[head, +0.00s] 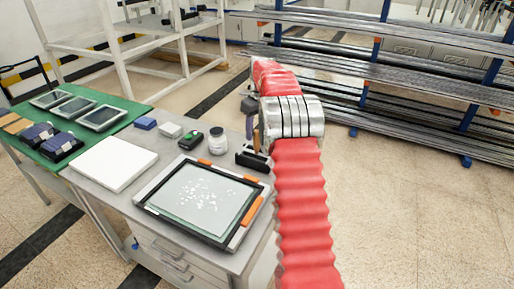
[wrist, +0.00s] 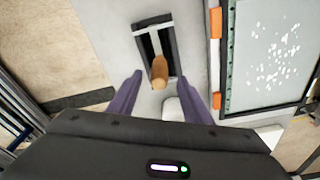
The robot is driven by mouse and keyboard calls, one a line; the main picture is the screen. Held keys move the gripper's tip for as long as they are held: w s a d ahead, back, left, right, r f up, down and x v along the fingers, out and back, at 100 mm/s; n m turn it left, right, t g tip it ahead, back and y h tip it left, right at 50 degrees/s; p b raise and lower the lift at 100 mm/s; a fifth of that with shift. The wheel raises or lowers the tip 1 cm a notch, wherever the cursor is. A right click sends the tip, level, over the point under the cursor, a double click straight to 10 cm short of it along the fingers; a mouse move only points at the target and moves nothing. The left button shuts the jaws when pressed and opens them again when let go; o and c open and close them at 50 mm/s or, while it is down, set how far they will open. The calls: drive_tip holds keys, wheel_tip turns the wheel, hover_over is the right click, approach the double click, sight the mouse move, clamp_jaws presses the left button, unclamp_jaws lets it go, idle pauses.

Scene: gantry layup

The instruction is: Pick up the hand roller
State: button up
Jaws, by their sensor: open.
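The hand roller (wrist: 160,72) shows in the wrist view by its brown wooden handle, which points towards my gripper. Its head end lies at a black holder (wrist: 170,25) with a pale bar along its middle. In the head view the black holder (head: 253,160) stands at the right back of the grey table, and my arm partly covers that area. My gripper (wrist: 160,88) is open, with one purple finger on each side of the handle's end. Nothing is held between the fingers, and I cannot tell how high they are above the handle.
A black-edged frame with orange clips (head: 165,207) lies beside the holder. A white-lidded jar (head: 217,142), a green-and-black device (head: 190,139) and a white slab (head: 110,163) share the table. A rack of long bars (head: 400,75) stands behind. Floor to the right is clear.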

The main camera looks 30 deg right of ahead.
sight(256, 139)
drive_tip(key=shift+f, duration=0.1)
drive_tip(key=shift+w+f, duration=0.15)
drive_tip(key=shift+f, duration=1.1)
drive_tip(key=shift+w+f, duration=0.15)
drive_tip(key=shift+f, duration=1.1)
drive_tip(key=shift+c, duration=0.4)
clamp_jaws()
